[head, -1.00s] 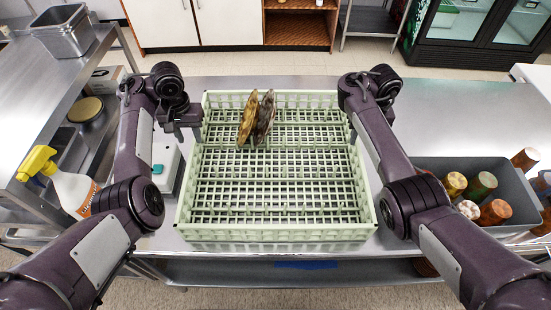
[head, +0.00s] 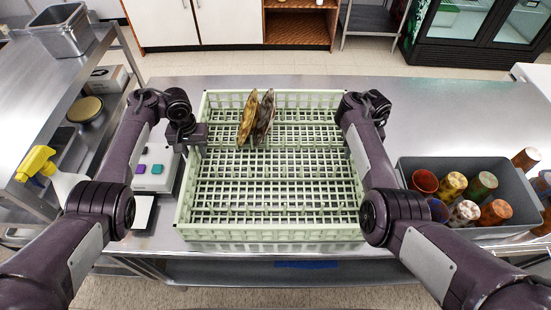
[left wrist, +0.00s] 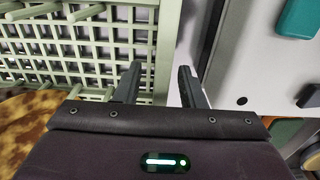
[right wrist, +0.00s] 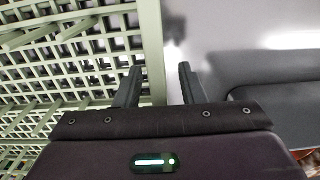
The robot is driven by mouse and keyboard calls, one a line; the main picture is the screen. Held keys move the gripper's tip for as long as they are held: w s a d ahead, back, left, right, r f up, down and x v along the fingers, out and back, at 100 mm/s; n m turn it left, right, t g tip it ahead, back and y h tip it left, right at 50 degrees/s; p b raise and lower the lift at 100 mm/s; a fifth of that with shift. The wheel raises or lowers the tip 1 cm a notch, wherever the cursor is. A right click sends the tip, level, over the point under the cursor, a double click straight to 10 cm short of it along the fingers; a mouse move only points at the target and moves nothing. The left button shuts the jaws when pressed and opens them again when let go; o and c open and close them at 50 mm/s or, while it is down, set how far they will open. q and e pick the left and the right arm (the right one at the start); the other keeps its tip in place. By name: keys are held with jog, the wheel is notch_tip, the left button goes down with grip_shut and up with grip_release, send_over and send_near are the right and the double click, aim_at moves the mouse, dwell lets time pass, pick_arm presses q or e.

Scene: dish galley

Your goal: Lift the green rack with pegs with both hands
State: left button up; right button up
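The pale green rack (head: 275,235) with rows of pegs lies flat on the steel table. Two plates, one golden brown (head: 246,120) and one dark (head: 265,118), stand on edge among its pegs near the back left. My left gripper (head: 197,136) is at the rack's left wall; in the left wrist view its fingers (left wrist: 160,84) are apart, with the wall's edge between them. My right gripper is at the right wall, mostly hidden by its arm in the head view; in the right wrist view its fingers (right wrist: 157,85) are apart, with the wall's edge between them.
A grey bin (head: 415,172) with several cups stands right of the rack. A white box with coloured buttons (head: 155,168) is close on the left. A spray bottle (head: 63,182) stands farther left. The table behind the bin is clear.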

pick_arm(q)
jog(key=shift+c, duration=0.3)
pick_arm(e)
jog(key=shift+c, duration=0.3)
pick_arm(q)
grip_shut()
pick_arm(e)
grip_shut()
dwell(0.4)
pick_arm(q)
jog(key=shift+w+r, duration=0.2)
jog(key=shift+w, duration=0.05)
pick_arm(e)
jog(key=shift+w+r, duration=0.2)
jog(key=shift+w, duration=0.05)
